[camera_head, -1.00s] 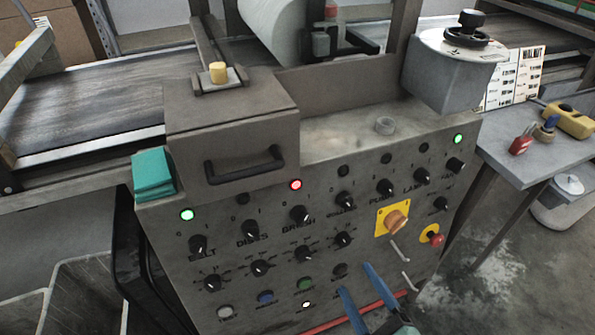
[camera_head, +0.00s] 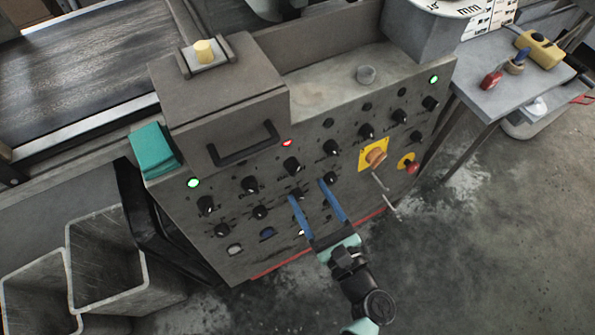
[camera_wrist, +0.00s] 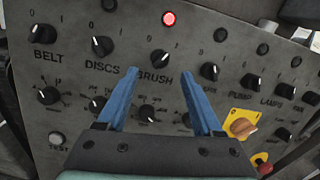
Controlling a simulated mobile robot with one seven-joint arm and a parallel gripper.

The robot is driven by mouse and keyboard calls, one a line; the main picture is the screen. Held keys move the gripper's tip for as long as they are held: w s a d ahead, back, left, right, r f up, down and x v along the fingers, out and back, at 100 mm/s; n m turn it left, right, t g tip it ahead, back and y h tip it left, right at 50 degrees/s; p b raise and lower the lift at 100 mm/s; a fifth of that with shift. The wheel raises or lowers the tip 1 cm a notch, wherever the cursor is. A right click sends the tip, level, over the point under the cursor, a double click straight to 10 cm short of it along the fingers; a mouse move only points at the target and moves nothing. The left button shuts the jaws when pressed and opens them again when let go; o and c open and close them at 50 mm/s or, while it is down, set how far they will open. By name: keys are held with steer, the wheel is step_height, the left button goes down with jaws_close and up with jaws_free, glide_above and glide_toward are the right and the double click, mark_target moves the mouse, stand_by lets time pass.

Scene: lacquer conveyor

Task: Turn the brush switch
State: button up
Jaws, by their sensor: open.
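The brush switch (camera_head: 292,166) is a black knob with a white pointer mark on the grey control panel, under a lit red lamp (camera_head: 287,142). In the wrist view the brush switch (camera_wrist: 159,58) sits above the label BRUSH, with the red lamp (camera_wrist: 169,18) above it. My gripper (camera_head: 307,190) has two blue fingers, spread apart and empty, in front of the panel just below the brush switch. In the wrist view the fingers (camera_wrist: 159,75) stand on either side of the BRUSH label. I cannot tell how far they are from the panel.
Several similar black knobs surround the brush switch, including the discs switch (camera_wrist: 101,47) at its left. An orange rotary switch on a yellow plate (camera_head: 373,153) and a red button (camera_head: 411,167) are at the right. A black handle (camera_head: 244,146) juts out above the panel.

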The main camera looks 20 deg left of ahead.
mark_target(296, 173)
steer(key=x, duration=0.6)
jaws_close()
